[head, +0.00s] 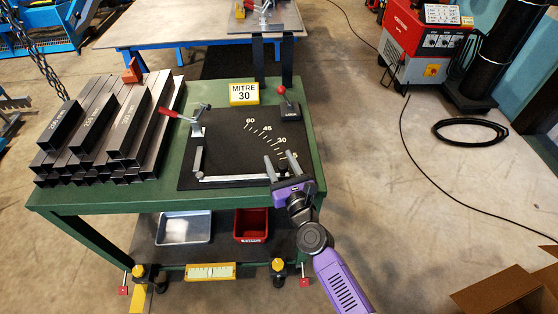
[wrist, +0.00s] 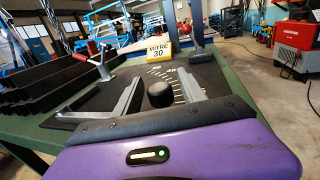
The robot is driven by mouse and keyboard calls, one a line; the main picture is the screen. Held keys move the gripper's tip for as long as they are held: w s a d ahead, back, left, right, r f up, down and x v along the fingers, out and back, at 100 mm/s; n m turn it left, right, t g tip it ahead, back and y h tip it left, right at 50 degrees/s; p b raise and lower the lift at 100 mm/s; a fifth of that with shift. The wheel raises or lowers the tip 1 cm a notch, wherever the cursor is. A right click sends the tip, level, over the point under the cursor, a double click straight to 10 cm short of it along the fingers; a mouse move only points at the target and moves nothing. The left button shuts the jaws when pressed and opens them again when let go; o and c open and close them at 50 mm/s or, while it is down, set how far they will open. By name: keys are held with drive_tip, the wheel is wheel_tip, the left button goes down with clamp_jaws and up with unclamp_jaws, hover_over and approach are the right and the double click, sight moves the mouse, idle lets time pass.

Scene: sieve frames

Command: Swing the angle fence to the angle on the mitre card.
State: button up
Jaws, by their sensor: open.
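The yellow mitre card (head: 244,94) reads MITRE 30 and stands at the back of the green bench; it also shows in the wrist view (wrist: 160,49). The angle fence (head: 236,179) is a pale bar lying nearly straight across the front of the black plate, below the scale marks 60, 45 and 30; the lowest number is partly covered. My gripper (head: 277,157) is over the fence's right end, its fingers apart. In the wrist view a round black knob (wrist: 160,94) shows between the open fingers (wrist: 160,90). Whether either finger touches it I cannot tell.
A red-handled clamp (head: 196,122) stands at the plate's back left, and a red-knobbed lever (head: 288,106) at its back right. Stacked dark square tubes (head: 105,130) fill the bench's left. A grey tray (head: 184,228) and red bin (head: 250,225) sit on the shelf below.

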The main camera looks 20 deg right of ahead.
drive_tip(key=shift+w, duration=0.4)
clamp_jaws()
idle(1.2)
